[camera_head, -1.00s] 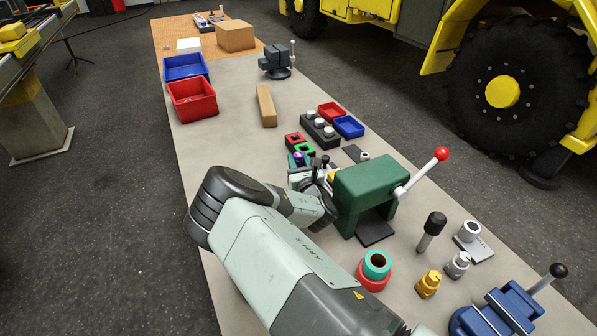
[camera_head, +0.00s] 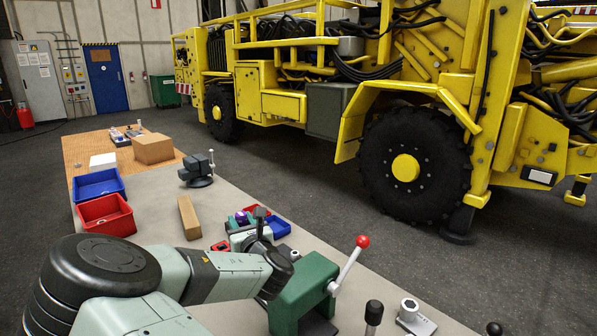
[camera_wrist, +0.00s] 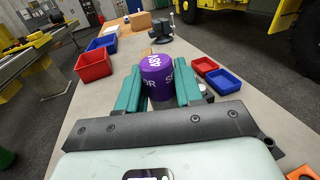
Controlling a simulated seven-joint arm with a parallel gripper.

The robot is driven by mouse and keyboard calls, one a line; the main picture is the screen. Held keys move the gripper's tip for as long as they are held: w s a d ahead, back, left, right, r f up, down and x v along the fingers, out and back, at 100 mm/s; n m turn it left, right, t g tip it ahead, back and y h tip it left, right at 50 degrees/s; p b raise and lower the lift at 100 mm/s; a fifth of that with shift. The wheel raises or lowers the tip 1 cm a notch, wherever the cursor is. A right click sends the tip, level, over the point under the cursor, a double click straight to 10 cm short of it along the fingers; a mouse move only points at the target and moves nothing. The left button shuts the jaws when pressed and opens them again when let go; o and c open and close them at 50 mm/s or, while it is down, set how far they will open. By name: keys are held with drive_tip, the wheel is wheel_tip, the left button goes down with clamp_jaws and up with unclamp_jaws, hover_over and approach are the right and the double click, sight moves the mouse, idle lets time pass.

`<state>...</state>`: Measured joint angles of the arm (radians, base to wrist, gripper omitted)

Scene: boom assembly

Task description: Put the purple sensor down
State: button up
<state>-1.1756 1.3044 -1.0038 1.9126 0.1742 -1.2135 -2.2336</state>
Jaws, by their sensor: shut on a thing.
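The purple sensor (camera_wrist: 157,80) is a short cylinder with white lettering. It is upright between the two teal fingers of my gripper (camera_wrist: 159,92) in the wrist view. My gripper is shut on it. In the head view, the sensor (camera_head: 241,217) shows small at my gripper (camera_head: 241,221), in front of the small red and blue trays. It appears raised above the table. Its underside is hidden.
A small red tray (camera_wrist: 205,66) and blue tray (camera_wrist: 224,82) lie right of the sensor. A larger red bin (camera_head: 107,216), blue bin (camera_head: 99,186) and tan block (camera_head: 189,218) stand left. A green press (camera_head: 297,290) with a red-knobbed lever stands close to my arm.

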drive_tip(key=s+d+r+m+h, duration=0.2)
drive_tip(key=s+d+r+h, duration=0.1)
drive_tip(key=d, duration=0.6)
drive_tip(key=s+d+r+m+t+h, duration=0.1)
drive_tip(key=s+d+r+m+h, duration=0.1)
drive_tip(key=d+r, duration=0.4)
drive_tip(key=s+d+r+m+t+h, duration=0.1)
drive_tip(key=s+d+r+h, duration=0.2)
drive_tip(key=d, duration=1.1)
drive_tip(key=shift+s+r+m+h, duration=0.4)
drive_tip(key=shift+r, duration=0.35)
drive_tip(key=s+a+f+n+g+y, duration=0.1)
drive_tip(key=s+a+f+n+y, duration=0.3)
drive_tip(key=a+f, duration=0.6)
drive_tip(key=w+a+f+n+g+y, duration=0.15)
drive_tip(key=a+f+y, duration=0.45)
drive_tip(key=a, duration=0.8)
drive_tip(key=shift+n, duration=0.65)
drive_tip(key=shift+s+a+f, duration=0.2)
drive_tip(key=shift+s+f, duration=0.05)
drive_tip(key=shift+f, duration=2.95)
drive_tip(key=shift+s+a+f, duration=0.25)
drive_tip(key=shift+s+f, duration=0.05)
drive_tip(key=shift+f, duration=2.95)
drive_tip(key=shift+s+a+f, duration=0.2)
drive_tip(key=shift+s+f, duration=0.05)
drive_tip(key=shift+f, duration=2.95)
